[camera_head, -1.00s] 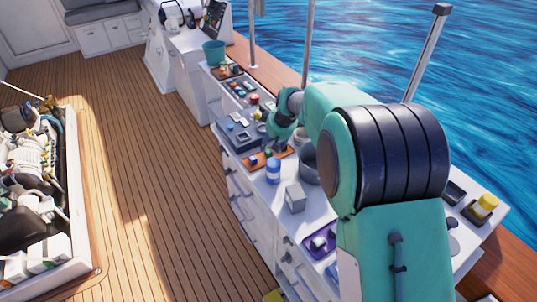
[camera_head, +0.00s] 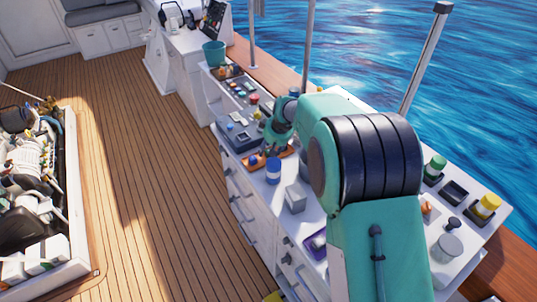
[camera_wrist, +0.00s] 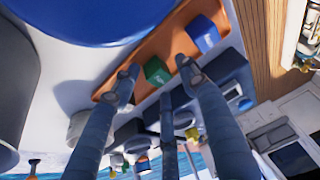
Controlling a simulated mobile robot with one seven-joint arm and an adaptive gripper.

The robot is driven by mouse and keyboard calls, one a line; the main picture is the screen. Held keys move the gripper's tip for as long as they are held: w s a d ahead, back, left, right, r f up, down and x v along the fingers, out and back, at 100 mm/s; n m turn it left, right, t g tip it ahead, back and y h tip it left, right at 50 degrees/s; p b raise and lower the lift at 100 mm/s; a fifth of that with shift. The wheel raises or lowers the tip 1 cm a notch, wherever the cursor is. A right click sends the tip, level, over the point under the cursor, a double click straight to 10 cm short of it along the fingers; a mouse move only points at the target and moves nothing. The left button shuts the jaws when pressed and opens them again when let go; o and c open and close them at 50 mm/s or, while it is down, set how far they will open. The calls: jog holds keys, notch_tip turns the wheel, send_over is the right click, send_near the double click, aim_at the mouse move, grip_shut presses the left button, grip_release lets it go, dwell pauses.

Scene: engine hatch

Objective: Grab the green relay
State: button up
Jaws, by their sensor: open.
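The green relay (camera_wrist: 156,71) stands in the orange tray (camera_wrist: 117,78) in the wrist view. My gripper (camera_wrist: 159,74) is open, with one fingertip on each side of the relay in the picture. I see no clear grip, and cannot tell how far above the relay the fingertips are. A blue relay (camera_wrist: 203,33) with a white label stands in the same tray, to the right. In the head view my gripper (camera_head: 268,143) is over the tray (camera_head: 283,161), and the green relay is not clearly visible there.
A blue and white can (camera_head: 273,171) stands close in front of the tray. A grey box (camera_head: 295,198) and a purple tray (camera_head: 314,244) are nearer on the counter. A dark grey case (camera_head: 238,137) lies behind the orange tray.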

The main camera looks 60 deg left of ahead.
jog(key=c, duration=1)
jog(key=shift+r+p, duration=1.1)
jog(key=shift+r, duration=3.9)
